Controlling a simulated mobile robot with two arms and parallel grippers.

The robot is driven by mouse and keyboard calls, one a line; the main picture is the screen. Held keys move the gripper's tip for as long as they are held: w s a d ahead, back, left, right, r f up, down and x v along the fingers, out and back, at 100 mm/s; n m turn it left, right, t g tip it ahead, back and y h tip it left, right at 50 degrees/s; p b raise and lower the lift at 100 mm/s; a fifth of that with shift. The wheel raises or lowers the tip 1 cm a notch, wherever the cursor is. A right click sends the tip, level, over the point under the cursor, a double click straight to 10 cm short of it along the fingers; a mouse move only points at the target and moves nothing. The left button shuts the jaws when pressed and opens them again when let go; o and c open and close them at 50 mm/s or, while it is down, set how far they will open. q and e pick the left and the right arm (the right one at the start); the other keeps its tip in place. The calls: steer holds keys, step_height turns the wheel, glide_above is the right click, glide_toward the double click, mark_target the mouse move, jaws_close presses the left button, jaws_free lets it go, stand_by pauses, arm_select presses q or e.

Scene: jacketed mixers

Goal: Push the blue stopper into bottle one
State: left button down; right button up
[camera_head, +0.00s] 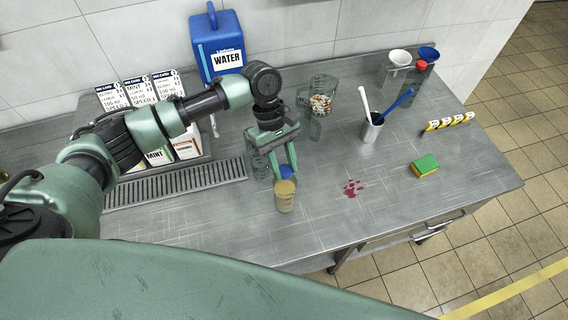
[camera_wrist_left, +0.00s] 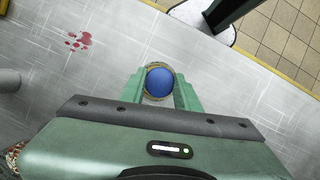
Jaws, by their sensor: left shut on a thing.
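The blue stopper (camera_head: 287,172) is held between the green fingers of my left gripper (camera_head: 286,170). In the left wrist view the stopper (camera_wrist_left: 159,80) shows as a round blue top between the two fingertips of the gripper (camera_wrist_left: 159,84). A small bottle (camera_head: 285,198) with tan contents stands upright on the steel bench, just under the stopper in the head view. Its tan rim (camera_wrist_left: 158,97) shows around the stopper in the wrist view. I cannot tell whether stopper and bottle mouth touch. No label shows that this is bottle one. My right gripper is not in view.
A clear glass vessel (camera_head: 260,163) stands close behind the gripper. A beaker (camera_head: 322,104), a utensil cup (camera_head: 371,130), a sponge (camera_head: 425,166) and a blue water canister (camera_head: 217,45) stand around. A red stain (camera_head: 353,188) marks the bench (camera_head: 400,205). The front right is mostly clear.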

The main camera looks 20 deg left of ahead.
arm_select(q)
steer(key=shift+f+p, duration=0.25)
steer(key=shift+p, duration=0.15)
stand_by(0.4)
steer(key=c, duration=0.9)
jaws_free()
steer(key=shift+c, duration=0.2)
steer(key=o, duration=0.4)
steer(key=shift+r, duration=3.5)
